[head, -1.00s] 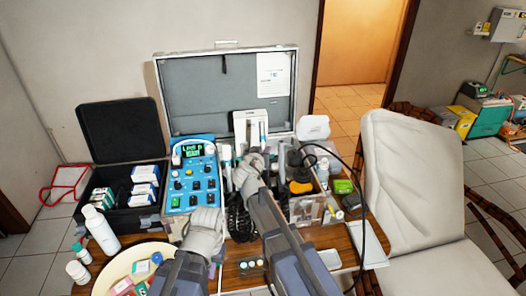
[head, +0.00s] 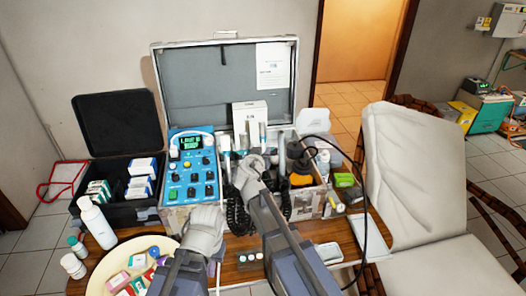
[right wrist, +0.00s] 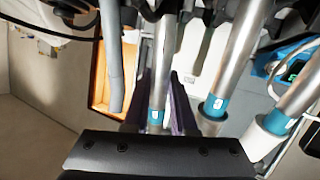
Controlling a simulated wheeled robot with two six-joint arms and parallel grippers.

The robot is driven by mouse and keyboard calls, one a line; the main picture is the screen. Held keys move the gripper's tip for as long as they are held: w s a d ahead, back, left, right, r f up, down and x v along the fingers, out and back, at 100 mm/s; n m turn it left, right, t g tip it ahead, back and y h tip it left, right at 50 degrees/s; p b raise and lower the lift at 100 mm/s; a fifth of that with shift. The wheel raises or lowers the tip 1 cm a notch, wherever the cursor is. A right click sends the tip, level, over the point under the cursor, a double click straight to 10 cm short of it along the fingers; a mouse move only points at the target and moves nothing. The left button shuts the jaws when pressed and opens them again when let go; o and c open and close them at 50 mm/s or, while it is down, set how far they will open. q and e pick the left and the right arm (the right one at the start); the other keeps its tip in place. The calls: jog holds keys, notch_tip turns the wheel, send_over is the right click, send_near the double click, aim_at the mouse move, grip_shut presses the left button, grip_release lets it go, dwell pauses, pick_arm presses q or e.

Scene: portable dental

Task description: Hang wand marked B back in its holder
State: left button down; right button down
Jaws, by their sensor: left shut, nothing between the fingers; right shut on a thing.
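My right gripper (head: 252,162) is at the row of wands in front of the open case. In the right wrist view, its dark fingers (right wrist: 160,105) are shut on a silver wand (right wrist: 162,65) with a teal band. Other silver wands with teal bands, such as one wand (right wrist: 233,65), stand to its right. The white marks on the bands are too small to read, so I cannot tell which is B. The holder is largely hidden behind my right arm in the head view. My left gripper (head: 206,225) is shut and empty, low in front of the blue control unit (head: 192,175).
A black case (head: 118,125) with boxes stands left, near a white bottle (head: 97,222) and a round tray (head: 97,285). Right of my right arm are an orange-based item (head: 301,180), a green box (head: 344,180) and a hanging black cable (head: 365,205).

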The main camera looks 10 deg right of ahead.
jog(key=shift+s+f, duration=0.15)
jog(key=shift+f, duration=0.25)
jog(key=shift+s+f+b, duration=0.25)
jog(key=shift+f+b, duration=0.35)
jog(key=shift+b, duration=0.15)
jog(key=shift+s+f+b, duration=0.2)
jog(key=shift+f+b, duration=0.4)
jog(key=shift+b, duration=0.1)
jog(key=c, duration=0.7)
grip_release()
jog(key=shift+o, duration=0.2)
jog(key=shift+s+r, duration=0.1)
jog(key=p+v, duration=0.2)
jog(key=v, duration=0.5)
jog(key=shift+s+a+p, duration=0.2)
jog(key=shift+s+p, duration=0.1)
